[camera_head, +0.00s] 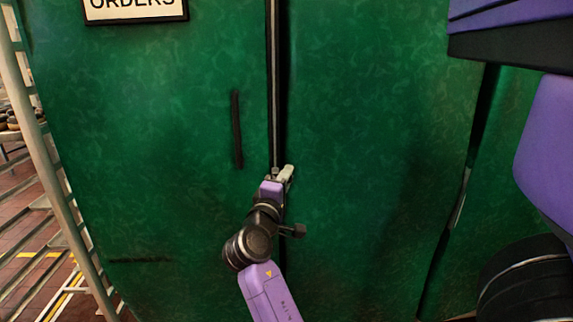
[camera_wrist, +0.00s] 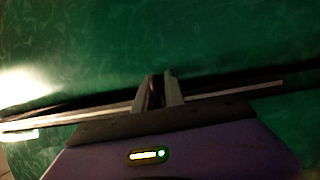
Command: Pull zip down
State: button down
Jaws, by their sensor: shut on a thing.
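The zip (camera_head: 272,85) runs as a dark and grey upright line down the green cover (camera_head: 345,120) in the head view. In the wrist view the zip (camera_wrist: 235,92) crosses from side to side behind my fingers. My gripper (camera_head: 282,173) is at the zip's line, at the lower end of the visible stretch. In the wrist view its two grey fingers (camera_wrist: 160,90) are close together on a small dark zip pull (camera_wrist: 155,93). Most of the pull is hidden between the fingers. My arm hides the line just below the gripper.
A dark vertical strip (camera_head: 237,130) is on the cover left of the zip. An "ORDERS" sign (camera_head: 134,8) hangs at the top left. A metal rack (camera_head: 45,150) stands at the left edge, over a tiled floor (camera_head: 20,235). Another dark slit (camera_head: 462,195) shows at right.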

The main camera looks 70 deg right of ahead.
notch_tip(320, 180, down, 11)
jog(key=b, duration=0.5)
jog(key=shift+r, duration=0.2)
jog(key=c, duration=1.6)
grip_release()
jog(key=shift+o, duration=0.2)
jog(key=shift+a, duration=0.1)
jog(key=a+f, duration=0.1)
jog(key=a, duration=0.6)
jog(key=shift+a, duration=0.35)
jog(key=shift+w, duration=0.15)
